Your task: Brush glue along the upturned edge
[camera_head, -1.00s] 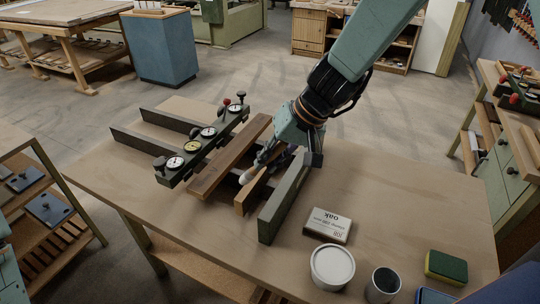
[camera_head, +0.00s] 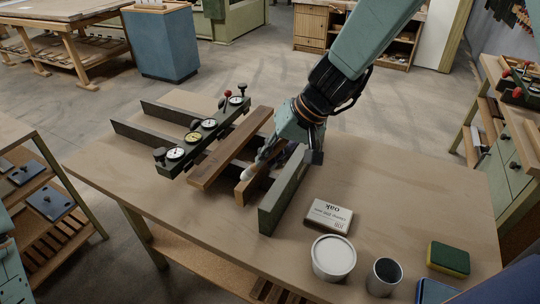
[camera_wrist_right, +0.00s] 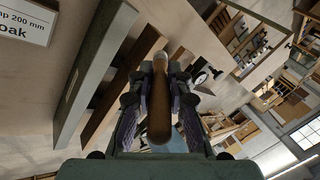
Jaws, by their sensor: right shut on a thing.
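My right gripper (camera_head: 283,150) is shut on a brush (camera_head: 255,166) with a wooden handle and pale tip. In the right wrist view, the brush handle (camera_wrist_right: 160,105) runs between the fingers. The tip points down left in the head view, at or just above the top edge of a narrow wooden strip (camera_head: 241,194) standing on edge. I cannot tell whether it touches. The gripper hides the strip's far part. A dark green upright bar (camera_head: 284,192) stands to the right of the strip. A wider brown board (camera_head: 228,152) lies to its left. My left gripper is not in view.
A green bar with dial gauges (camera_head: 204,137) stands left of the boards. On the right of the table (camera_head: 400,195) are a white label block (camera_head: 328,215), a white-lidded tub (camera_head: 333,255), a metal cup (camera_head: 384,276) and a green-yellow sponge (camera_head: 448,259).

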